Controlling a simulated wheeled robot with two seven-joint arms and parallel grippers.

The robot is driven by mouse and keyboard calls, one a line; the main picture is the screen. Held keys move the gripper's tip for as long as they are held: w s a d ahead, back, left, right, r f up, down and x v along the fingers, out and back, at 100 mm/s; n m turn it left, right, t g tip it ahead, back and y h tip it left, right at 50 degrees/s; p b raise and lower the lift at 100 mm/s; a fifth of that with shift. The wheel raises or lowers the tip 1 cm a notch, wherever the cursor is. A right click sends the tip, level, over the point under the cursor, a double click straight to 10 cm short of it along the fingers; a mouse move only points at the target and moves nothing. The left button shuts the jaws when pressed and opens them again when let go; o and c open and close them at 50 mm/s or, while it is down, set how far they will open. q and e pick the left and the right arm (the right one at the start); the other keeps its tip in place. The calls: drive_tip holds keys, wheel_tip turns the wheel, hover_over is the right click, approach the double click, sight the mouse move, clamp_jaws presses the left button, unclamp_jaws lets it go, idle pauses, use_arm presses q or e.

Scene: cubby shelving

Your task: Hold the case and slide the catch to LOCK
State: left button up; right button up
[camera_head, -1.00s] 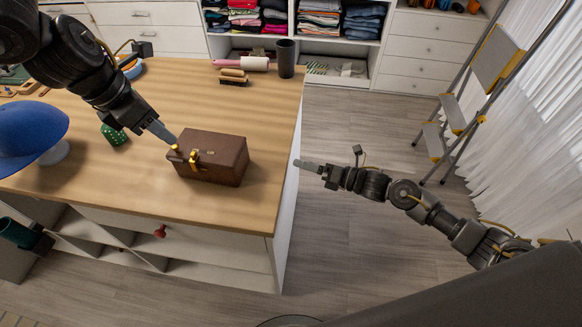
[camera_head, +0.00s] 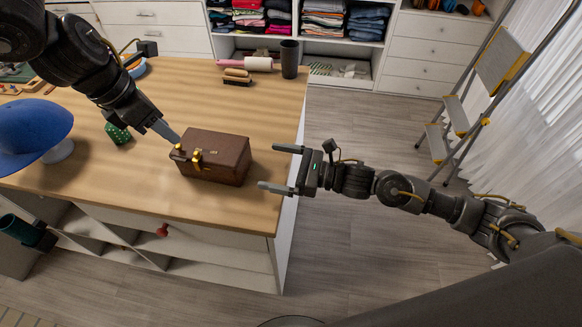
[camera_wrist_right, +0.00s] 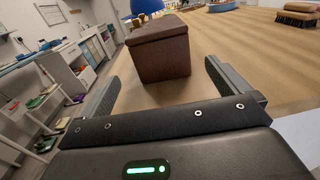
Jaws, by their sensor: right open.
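The brown case (camera_head: 222,160) sits upright on the wooden worktop (camera_head: 262,200), with brass-coloured catch parts (camera_head: 196,158) on its left front side. It also shows in the right wrist view (camera_wrist_right: 162,55), straight ahead between my fingers. My left gripper (camera_head: 172,137) has its fingertips at the brass part on the case's near left corner; whether its jaws are parted or closed is not clear. My right gripper (camera_head: 280,168) is open and empty, to the right of the case and apart from it, its fingers pointing at the case's right end. The LOCK marking cannot be made out.
A blue cap (camera_head: 32,132) on a stand and a green dotted object (camera_head: 117,134) are left of the case. A brush (camera_head: 237,77), a rolling pin (camera_head: 246,64) and a dark cup (camera_head: 289,58) stand at the back. A step ladder (camera_head: 460,110) is at right.

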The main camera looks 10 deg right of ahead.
sight(245, 160)
drive_tip(key=x, duration=0.6)
drive_tip(key=shift+w+a, duration=0.2)
drive_tip(key=shift+a, duration=0.15)
drive_tip(key=shift+c, duration=0.3)
